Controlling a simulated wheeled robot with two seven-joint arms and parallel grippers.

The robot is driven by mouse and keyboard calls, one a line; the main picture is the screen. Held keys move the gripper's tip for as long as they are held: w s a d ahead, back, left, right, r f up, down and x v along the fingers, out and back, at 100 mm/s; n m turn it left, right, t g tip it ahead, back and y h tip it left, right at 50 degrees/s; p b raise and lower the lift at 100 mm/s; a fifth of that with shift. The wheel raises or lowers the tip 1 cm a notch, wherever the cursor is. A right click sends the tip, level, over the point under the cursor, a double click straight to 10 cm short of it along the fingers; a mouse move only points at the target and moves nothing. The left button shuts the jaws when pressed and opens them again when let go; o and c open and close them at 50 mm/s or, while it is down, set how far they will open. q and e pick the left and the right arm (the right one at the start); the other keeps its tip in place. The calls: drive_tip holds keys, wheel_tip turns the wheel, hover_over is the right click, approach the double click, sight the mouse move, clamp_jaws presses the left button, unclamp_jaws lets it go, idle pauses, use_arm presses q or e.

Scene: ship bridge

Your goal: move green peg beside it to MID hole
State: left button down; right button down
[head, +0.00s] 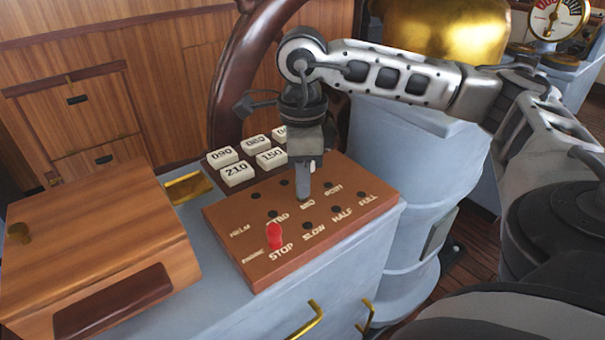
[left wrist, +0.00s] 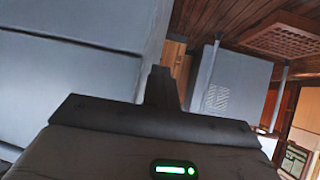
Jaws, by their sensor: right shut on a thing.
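The brown peg board (head: 225,225) carries labelled helm and engine holes. A red peg (head: 275,236) stands upright at STOP. My right gripper (head: 303,196) points down at the board, its fingertips just behind the MID label, and covers the hole there. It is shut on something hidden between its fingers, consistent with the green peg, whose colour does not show. Whether its lower end is in the hole cannot be told. In the left wrist view, my left gripper (left wrist: 162,87) shows as a dark finger shape, away from the board; its opening is unclear.
White number blocks (head: 236,173) stand behind the board, near the dark wheel rim (head: 235,75). A wooden box (head: 100,250) is to the left, past a brass plate (head: 187,187). The SLOW, HALF and FULL holes are empty. A grey pedestal (head: 410,170) stands right of the console.

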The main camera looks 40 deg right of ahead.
use_arm(q)
drive_tip(key=shift+f, duration=0.15)
use_arm(e)
drive_tip(key=shift+f, duration=0.1)
drive_tip(key=c, duration=1.2)
unclamp_jaws()
drive_tip(key=shift+c, duration=0.2)
drive_tip(key=shift+r+p, duration=1.55)
drive_tip(key=shift+r, duration=0.6)
drive_tip(key=shift+r+p, duration=0.95)
drive_tip(key=shift+r, duration=0.45)
use_arm(q)
wheel_tip(320, 180, up, 4)
drive_tip(key=shift+a+f, duration=0.1)
drive_tip(key=shift+a, duration=0.05)
